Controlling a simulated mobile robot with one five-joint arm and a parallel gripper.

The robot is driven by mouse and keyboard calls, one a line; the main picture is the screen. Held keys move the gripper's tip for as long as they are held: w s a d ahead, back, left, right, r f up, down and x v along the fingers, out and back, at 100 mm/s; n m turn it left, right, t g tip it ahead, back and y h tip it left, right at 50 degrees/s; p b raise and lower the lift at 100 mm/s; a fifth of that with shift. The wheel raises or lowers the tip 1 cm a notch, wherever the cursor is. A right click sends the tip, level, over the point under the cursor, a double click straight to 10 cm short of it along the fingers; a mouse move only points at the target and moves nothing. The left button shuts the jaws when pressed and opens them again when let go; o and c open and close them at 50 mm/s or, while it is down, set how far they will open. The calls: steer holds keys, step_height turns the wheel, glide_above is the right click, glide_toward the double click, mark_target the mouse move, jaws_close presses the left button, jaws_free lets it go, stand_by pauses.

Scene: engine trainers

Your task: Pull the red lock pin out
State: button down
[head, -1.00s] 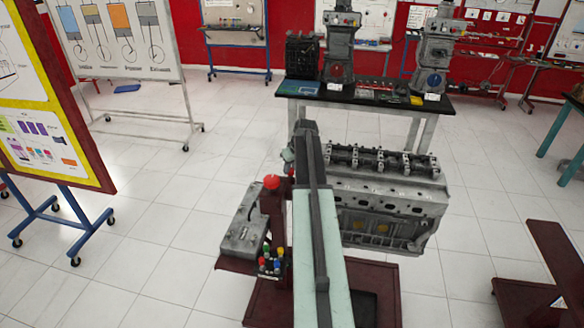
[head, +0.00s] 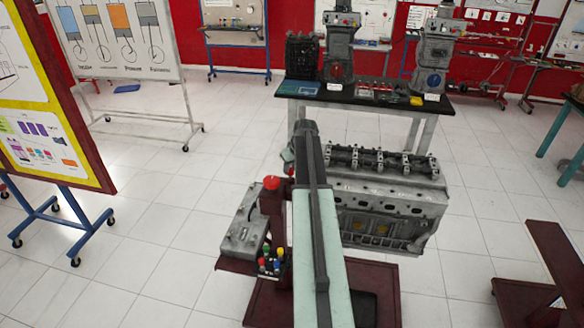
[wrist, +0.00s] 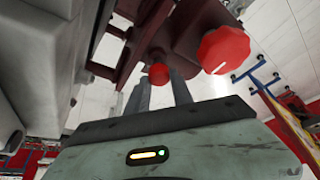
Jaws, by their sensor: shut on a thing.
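The red lock pin (wrist: 158,73) shows in the wrist view as a small round red knob below a dark red bracket. My gripper (wrist: 158,88) has its two grey fingers on either side of this knob and is shut on it. A larger red knob (wrist: 224,51) sits to the right of it, on the same dark red stand. In the head view this larger knob (head: 271,182) tops the stand. There my arm hides most of the gripper and the pin.
A grey engine block (head: 390,205) stands close to the right of my arm. A grey box (head: 245,228) and several coloured knobs (head: 270,262) are at the stand's left. A wheeled board (head: 50,130) is farther left, with clear tiled floor between.

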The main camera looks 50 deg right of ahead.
mark_target(291, 170)
step_height(291, 170, up, 4)
steer(key=p, duration=0.3)
steer(key=shift+r+p, duration=0.15)
steer(key=shift+p, duration=0.2)
steer(key=shift+w+f, duration=0.15)
steer(key=shift+f, duration=0.05)
steer(key=c, duration=1.1)
jaws_free()
steer(key=shift+r, duration=0.1)
steer(key=p+v, duration=0.7)
steer(key=shift+s+r, duration=0.35)
